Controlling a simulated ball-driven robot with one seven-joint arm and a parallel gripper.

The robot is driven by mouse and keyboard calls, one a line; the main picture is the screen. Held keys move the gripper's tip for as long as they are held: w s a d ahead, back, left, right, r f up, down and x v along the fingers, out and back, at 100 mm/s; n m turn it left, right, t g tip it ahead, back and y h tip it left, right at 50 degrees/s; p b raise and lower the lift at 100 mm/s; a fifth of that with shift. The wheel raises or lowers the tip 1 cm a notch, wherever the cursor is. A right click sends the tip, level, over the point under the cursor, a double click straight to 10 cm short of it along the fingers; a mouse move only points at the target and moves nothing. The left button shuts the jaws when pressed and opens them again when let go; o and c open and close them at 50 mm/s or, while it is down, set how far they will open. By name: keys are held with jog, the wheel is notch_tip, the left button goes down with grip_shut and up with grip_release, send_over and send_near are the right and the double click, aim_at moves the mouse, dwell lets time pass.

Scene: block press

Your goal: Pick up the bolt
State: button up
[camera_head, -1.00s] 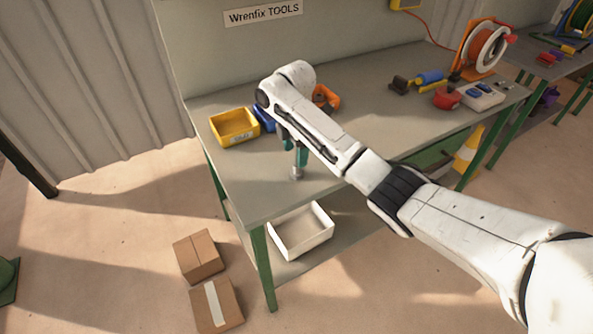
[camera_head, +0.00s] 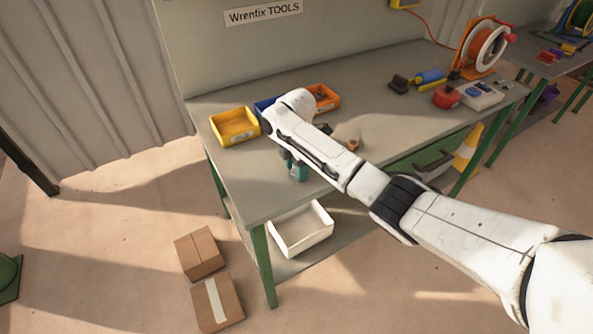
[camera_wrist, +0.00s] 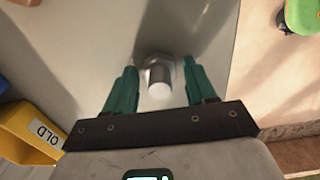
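The bolt (camera_wrist: 160,76) is a grey metal bolt with a hex head, standing upright on the workbench (camera_head: 240,190) near its front edge. In the wrist view its shank end points toward the camera. My gripper (camera_wrist: 160,67) is open, with one green finger on each side of the bolt and a visible gap on both sides. In the head view my gripper (camera_head: 297,172) is low over the bench, and it hides the bolt there.
A yellow bin (camera_head: 235,127), labelled OLD in the wrist view, stands left of my arm, beside blue and orange (camera_head: 322,98) bins. A small copper-coloured part (camera_head: 352,145) lies right of my arm. A white tray (camera_head: 301,230) is on the lower shelf.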

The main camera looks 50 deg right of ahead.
jog(key=c, duration=0.9)
jog(key=shift+r, duration=0.15)
